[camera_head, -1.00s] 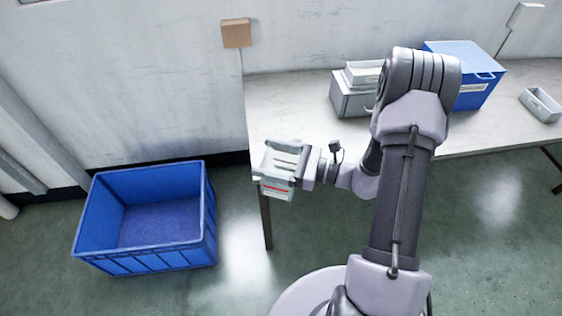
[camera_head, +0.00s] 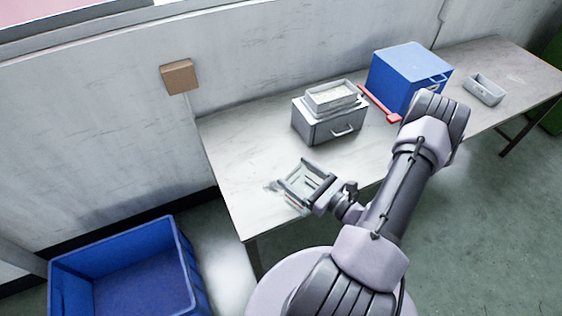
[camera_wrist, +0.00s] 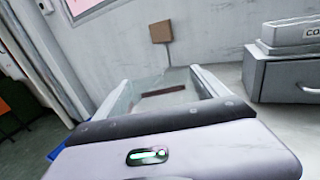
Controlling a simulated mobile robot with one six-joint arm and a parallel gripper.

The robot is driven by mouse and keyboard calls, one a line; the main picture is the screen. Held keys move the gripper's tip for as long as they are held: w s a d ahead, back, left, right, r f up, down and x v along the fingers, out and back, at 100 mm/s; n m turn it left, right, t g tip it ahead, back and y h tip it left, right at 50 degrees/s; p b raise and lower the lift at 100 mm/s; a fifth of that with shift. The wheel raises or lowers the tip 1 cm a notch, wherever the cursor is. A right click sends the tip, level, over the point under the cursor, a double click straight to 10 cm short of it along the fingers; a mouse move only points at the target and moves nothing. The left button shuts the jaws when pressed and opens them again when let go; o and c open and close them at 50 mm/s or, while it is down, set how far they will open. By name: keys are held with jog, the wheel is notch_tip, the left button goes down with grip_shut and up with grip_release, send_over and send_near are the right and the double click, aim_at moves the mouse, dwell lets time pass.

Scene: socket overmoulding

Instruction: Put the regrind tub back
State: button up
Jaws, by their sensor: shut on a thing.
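My gripper (camera_head: 308,186) is shut on a pale tub (camera_head: 291,193), which I take to be the regrind tub. It is held at the near left part of the table, and I cannot tell whether it touches the tabletop. In the wrist view the pale tub (camera_wrist: 168,101) sits beyond the gripper's dark front bar, with a dark strip showing in it. Its label side is mostly hidden in the head view.
The worktable (camera_head: 240,150) bears a grey drawer box (camera_head: 322,128) with a pale tray (camera_head: 333,96) on top, a blue box (camera_head: 395,80), a red strip (camera_head: 378,105) and a small grey tray (camera_head: 484,90). A blue crate (camera_head: 180,240) stands on the floor left.

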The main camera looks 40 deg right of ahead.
jog(key=w+d+f+b, duration=0.4)
jog(key=w+f, duration=0.1)
jog(key=w, duration=0.5)
jog(key=o, duration=2)
jog(key=shift+w, duration=0.1)
jog(key=shift+r, duration=0.15)
